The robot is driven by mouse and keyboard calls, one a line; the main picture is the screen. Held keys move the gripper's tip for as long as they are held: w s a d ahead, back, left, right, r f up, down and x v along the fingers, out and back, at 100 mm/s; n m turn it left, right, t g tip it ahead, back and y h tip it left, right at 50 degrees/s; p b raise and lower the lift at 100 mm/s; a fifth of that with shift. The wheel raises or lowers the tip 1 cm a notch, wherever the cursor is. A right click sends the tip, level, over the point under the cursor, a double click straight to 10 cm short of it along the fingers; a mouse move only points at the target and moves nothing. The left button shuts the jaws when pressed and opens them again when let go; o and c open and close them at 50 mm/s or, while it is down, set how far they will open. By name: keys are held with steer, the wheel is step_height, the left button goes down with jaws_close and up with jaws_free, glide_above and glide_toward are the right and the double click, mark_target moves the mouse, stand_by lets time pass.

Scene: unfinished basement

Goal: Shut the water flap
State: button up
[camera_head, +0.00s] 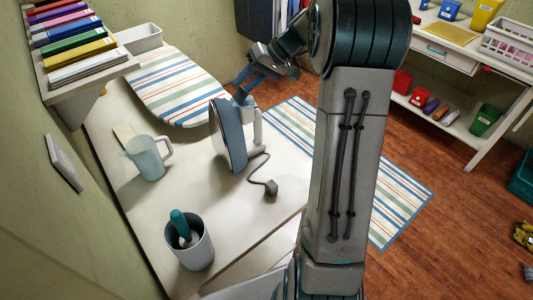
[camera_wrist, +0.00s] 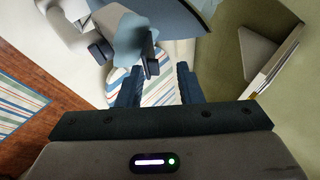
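The iron (camera_head: 228,138) stands upright on its heel on the white table, with its blue-grey soleplate facing left. A small blue part (camera_head: 241,97), seemingly the water flap, sticks out near its tip. In the wrist view a pale blue piece (camera_wrist: 130,42), likely the flap, shows beside the iron's soleplate (camera_wrist: 178,8). I cannot tell its exact angle. My gripper (camera_head: 243,82) is just above the iron's tip. In the wrist view my gripper (camera_wrist: 160,77) has its two dark fingers apart, with the striped board visible between them. I cannot tell whether a finger touches the flap.
A striped ironing board (camera_head: 175,85) lies behind the iron. A translucent jug (camera_head: 148,158) and a grey cup with a teal-handled tool (camera_head: 190,250) stand nearby on the table. A shelf of coloured books (camera_head: 85,65) overhangs at left. The iron's cord and plug (camera_head: 270,187) lie in front.

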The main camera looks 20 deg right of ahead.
mark_target(238, 101)
steer(key=a+h+p, duration=0.1)
steer(key=a+r+h+p, duration=0.1)
steer(key=shift+s+r+n+h, duration=0.2)
steer(key=shift+n+h, duration=0.2)
steer(key=shift+s+a+r+n+t+h+p, duration=0.1)
steer(key=shift+a+n+t+h+p, duration=0.1)
steer(key=shift+a+h+p, duration=0.3)
steer(key=shift+s+a+r+n+t+h+p, duration=0.1)
steer(key=shift+a+t+h+p, duration=0.1)
steer(key=shift+h+p, duration=0.5)
steer(key=h+p, duration=0.1)
steer(key=a+h+p, duration=0.2)
steer(key=shift+s+f+n+t, duration=0.25)
steer(key=shift+f+n+t, duration=0.1)
steer(key=shift+n+t, duration=0.05)
steer(key=b+v, duration=0.2)
steer(key=v, duration=1.1)
steer(key=s+f+m+b, duration=0.1)
steer(key=s+f+b, duration=0.1)
steer(key=s+f, duration=0.4)
steer(key=s+f+m+g+b, duration=0.1)
steer(key=s+f, duration=0.6)
steer(key=s, duration=0.8)
steer(key=shift+s+a+f+m+g+b, duration=0.25)
steer(key=shift+m+b, duration=0.25)
steer(key=shift+b, duration=0.7)
steer(key=shift+w, duration=0.1)
